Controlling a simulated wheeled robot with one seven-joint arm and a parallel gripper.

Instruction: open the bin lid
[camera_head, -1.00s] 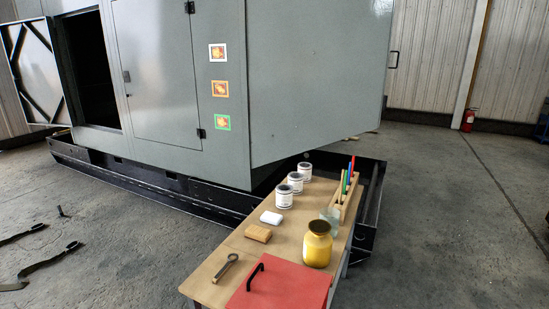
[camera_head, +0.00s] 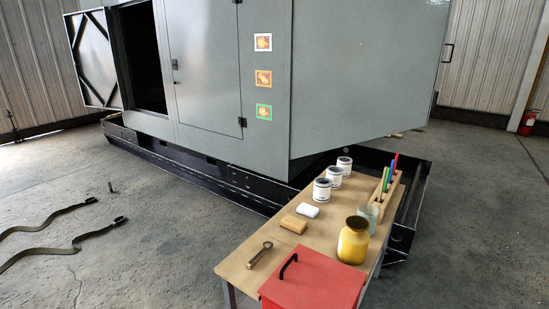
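The bin is a red box with a flat red lid (camera_head: 318,280) at the near end of the wooden table. The lid lies flat and looks closed. A black bar handle (camera_head: 288,266) stands on the lid's left side. The lower part of the bin is cut off by the bottom edge of the picture. My gripper is not in view.
On the table (camera_head: 235,268) are a yellow jar (camera_head: 353,242) close behind the bin, a metal wrench-like tool (camera_head: 259,255), a wooden block (camera_head: 294,224), a white block (camera_head: 309,211), several cans (camera_head: 322,190) and a pen holder (camera_head: 386,192). Straps (camera_head: 60,212) lie on the floor at left.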

